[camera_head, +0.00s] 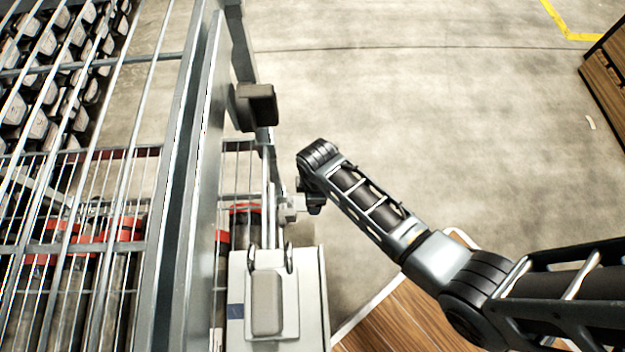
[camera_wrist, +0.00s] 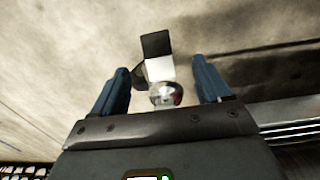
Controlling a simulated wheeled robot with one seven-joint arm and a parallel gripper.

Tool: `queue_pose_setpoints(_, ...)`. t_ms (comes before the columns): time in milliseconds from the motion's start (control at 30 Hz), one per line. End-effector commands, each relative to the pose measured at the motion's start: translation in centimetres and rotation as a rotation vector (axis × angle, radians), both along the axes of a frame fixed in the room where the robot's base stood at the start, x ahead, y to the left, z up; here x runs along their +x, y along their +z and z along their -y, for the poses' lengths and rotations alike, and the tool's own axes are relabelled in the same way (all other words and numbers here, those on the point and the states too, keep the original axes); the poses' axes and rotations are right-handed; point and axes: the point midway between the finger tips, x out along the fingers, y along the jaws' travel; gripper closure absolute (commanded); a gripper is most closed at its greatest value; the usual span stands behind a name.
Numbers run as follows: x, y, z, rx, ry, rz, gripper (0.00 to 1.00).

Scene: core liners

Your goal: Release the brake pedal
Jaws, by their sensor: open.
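My gripper (camera_wrist: 160,68) is open in the wrist view, with its two dark blue fingers apart. Between them shows a small part with a shiny rounded metal end (camera_wrist: 166,95), a pale block (camera_wrist: 160,69) and a dark flat plate (camera_wrist: 156,44). I cannot tell whether the fingers touch it. In the head view my gripper hangs below the bent wrist, beside a light metal fitting (camera_head: 289,208) on the cart's right side; its fingers are not clear there. A dark pad (camera_head: 258,104) and a grey pad (camera_head: 267,302) also show; which part is the brake pedal is unclear.
The white cart body (camera_head: 312,300) stands below the fitting. A tall metal frame (camera_head: 180,190) and wire cage fill the left side, with red bands (camera_head: 120,230) inside. Wooden surfaces lie at lower right (camera_head: 400,325) and upper right (camera_head: 610,85). Concrete floor (camera_head: 420,110) beyond is clear.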

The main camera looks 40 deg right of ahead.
Motion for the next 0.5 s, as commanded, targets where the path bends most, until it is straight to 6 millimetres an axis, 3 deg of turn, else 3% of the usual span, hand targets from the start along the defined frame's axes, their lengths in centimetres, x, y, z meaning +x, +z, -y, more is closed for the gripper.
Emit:
queue_pose_setpoints(267, 1.1, -2.1, 0.3, -0.004, 0.036, -0.05, 0.23)
queue_pose_setpoints(500, 1.1, -5.9, 0.2, -0.004, 0.034, -0.049, 0.23)
